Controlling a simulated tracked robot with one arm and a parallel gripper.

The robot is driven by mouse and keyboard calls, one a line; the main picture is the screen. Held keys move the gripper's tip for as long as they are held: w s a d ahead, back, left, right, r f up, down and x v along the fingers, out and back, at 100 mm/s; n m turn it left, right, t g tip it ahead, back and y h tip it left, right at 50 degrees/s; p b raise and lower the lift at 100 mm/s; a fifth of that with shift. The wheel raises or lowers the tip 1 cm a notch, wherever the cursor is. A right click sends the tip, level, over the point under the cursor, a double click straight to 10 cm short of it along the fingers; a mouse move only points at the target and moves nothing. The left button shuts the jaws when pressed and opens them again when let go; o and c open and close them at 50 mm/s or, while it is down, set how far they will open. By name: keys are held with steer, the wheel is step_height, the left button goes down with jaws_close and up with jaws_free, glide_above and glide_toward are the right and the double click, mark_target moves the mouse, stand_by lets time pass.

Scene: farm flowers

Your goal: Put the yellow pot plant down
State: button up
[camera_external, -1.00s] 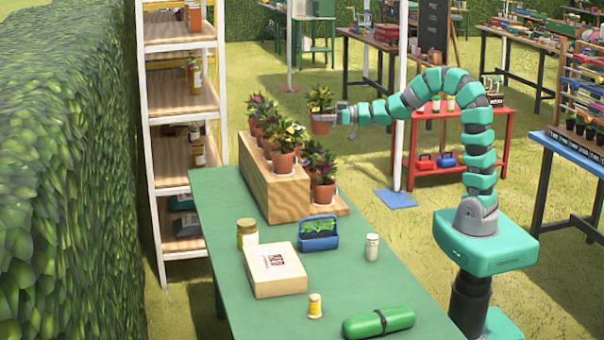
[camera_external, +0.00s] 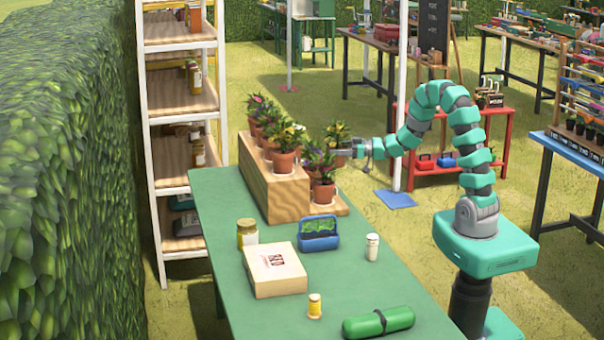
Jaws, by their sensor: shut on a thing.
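The yellow pot plant (camera_external: 338,136), a leafy plant with small yellow flowers in a terracotta pot, is at the tip of my gripper (camera_external: 357,149). My gripper is shut on its pot from the right side. Another plant with yellow flowers (camera_external: 284,137) stands on the stand's upper level (camera_external: 270,190).
The green table (camera_external: 225,215) carries a jar (camera_external: 247,233), a cardboard box (camera_external: 274,270), a blue basket (camera_external: 318,242), a white bottle (camera_external: 372,247), a yellow spool (camera_external: 314,306) and a green case (camera_external: 378,322). A shelf rack (camera_external: 182,140) stands to the left.

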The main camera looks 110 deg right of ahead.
steer(key=shift+f, duration=0.95)
steer(key=shift+w+d+f+b, duration=0.6)
steer(key=shift+w+d+f, duration=0.2)
steer(key=shift+w+d, duration=1.1)
steer(key=shift+w+d+f+b, duration=0.6)
steer(key=shift+w+d+f, duration=0.15)
steer(key=shift+w+d, duration=1.1)
steer(key=shift+w+d+f+b, duration=0.7)
steer(key=shift+w+d, duration=0.85)
steer(key=shift+d, duration=0.65)
steer(key=shift+f, duration=0.2)
steer(key=o, duration=1.3)
steer(key=shift+f+b, duration=0.25)
steer(key=shift+b, duration=0.45)
